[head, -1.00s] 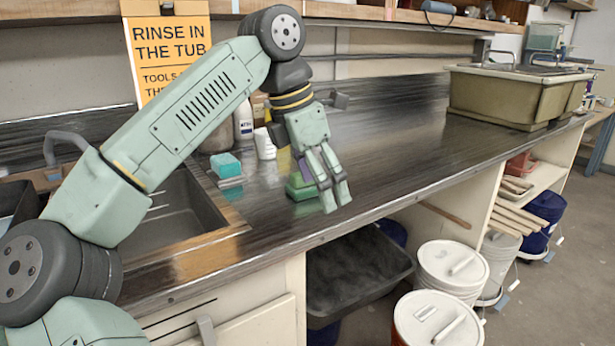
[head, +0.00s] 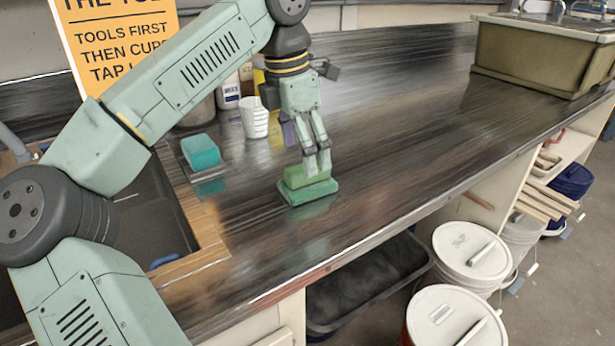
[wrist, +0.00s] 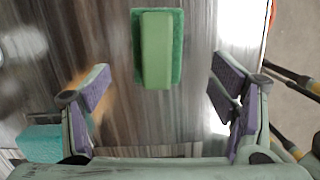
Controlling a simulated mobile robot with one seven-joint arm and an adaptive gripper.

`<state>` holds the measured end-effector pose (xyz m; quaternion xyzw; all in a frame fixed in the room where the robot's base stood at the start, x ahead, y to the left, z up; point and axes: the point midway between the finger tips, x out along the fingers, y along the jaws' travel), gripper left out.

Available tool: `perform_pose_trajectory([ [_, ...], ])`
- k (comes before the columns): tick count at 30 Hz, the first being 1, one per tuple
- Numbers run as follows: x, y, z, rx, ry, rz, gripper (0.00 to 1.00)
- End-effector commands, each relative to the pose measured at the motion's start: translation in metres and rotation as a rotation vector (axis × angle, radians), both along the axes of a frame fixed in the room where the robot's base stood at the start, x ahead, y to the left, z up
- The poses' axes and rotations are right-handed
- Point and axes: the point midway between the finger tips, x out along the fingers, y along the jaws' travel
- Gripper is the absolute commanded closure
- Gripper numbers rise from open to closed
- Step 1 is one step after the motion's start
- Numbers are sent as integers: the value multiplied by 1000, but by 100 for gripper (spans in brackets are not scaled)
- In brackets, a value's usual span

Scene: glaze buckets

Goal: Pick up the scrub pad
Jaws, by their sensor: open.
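The scrub pad (head: 308,195) is a green slab with a lighter green block-shaped grip on top, lying flat on the dark counter. In the wrist view the scrub pad (wrist: 178,50) lies between the lines of the two fingers, towards the top of the picture. My gripper (head: 317,165) points down over it, its fingers spread and empty. In the head view the fingertips overlap the grip's far side; I cannot tell whether they touch it. In the wrist view the fingers appear clear of it on both sides.
A turquoise sponge (head: 201,151) lies left of the pad, by the sink (head: 150,220). A white cup (head: 254,117) and bottles stand behind. The counter to the right is clear up to a large tub (head: 540,55). Lidded buckets (head: 470,250) stand below the counter's front edge.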

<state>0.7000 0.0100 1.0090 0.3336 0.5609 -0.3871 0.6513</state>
Motion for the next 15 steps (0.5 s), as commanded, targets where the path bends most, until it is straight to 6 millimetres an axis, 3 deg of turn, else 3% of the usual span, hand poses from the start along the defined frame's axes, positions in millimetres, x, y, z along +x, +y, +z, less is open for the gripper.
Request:
perform_pose_trajectory([
  [8, 3, -4, -23, -2, 2, 0, 22],
  [15, 8, -9, -57, -3, 2, -1, 22],
])
